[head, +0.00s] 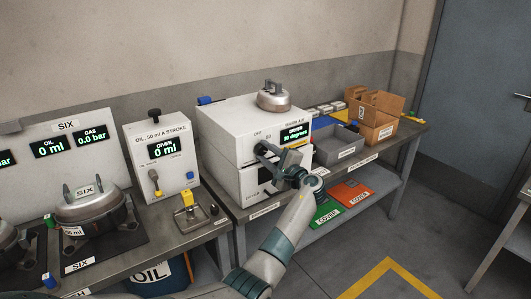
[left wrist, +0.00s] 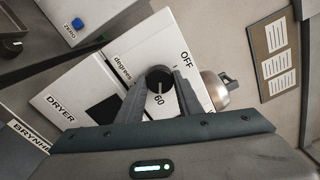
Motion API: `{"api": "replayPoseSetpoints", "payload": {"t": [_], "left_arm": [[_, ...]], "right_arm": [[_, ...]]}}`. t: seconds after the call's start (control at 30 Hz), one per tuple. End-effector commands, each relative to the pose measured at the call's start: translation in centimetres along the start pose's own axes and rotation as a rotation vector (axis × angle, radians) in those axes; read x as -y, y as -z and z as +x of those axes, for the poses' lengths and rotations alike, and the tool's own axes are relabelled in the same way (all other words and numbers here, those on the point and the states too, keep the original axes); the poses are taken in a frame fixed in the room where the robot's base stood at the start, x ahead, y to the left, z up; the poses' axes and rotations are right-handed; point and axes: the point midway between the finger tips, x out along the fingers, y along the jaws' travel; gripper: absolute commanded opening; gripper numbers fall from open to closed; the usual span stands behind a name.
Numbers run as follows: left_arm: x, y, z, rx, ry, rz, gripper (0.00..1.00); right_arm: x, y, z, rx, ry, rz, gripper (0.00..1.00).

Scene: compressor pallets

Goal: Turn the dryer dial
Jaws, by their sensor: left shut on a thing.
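The dryer (head: 224,125) is a white box on the bench in the head view, with a green-lit display reading "degrees" on its front. Its black dial (left wrist: 158,76) shows in the left wrist view, between the words OFF and 60, with its white mark toward 60. My left gripper (left wrist: 160,84) has a finger on each side of the dial and is shut on it. In the head view my left gripper (head: 266,156) is at the dryer's front and hides part of it.
A metal compressor (head: 273,97) sits on top of the dryer. A grey bin (head: 337,146) and cardboard boxes (head: 375,105) stand to its right. An oil dispenser (head: 158,152) stands to its left. Green (head: 326,213) and red (head: 351,192) covers lie on the lower shelf.

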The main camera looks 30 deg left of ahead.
Motion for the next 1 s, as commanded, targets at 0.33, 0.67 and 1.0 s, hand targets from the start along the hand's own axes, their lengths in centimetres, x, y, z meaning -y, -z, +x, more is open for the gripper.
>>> {"api": "replayPoseSetpoints", "payload": {"t": [0.33,0.67,1.0], "left_arm": [[0.1,0.0,0.0,0.0,0.001,-0.001,0.51],[-0.1,0.1,-1.0,0.0,0.0,-0.001,0.51],[-0.3,0.2,-6.2,-0.003,0.0,-0.005,0.51]], "right_arm": [[0.0,0.0,0.0,-0.001,0.0,0.0,0.0],[0.0,0.0,0.4,0.0,0.0,0.0,0.0],[0.0,-0.2,2.2,0.0,0.0,-0.001,0.0]]}}
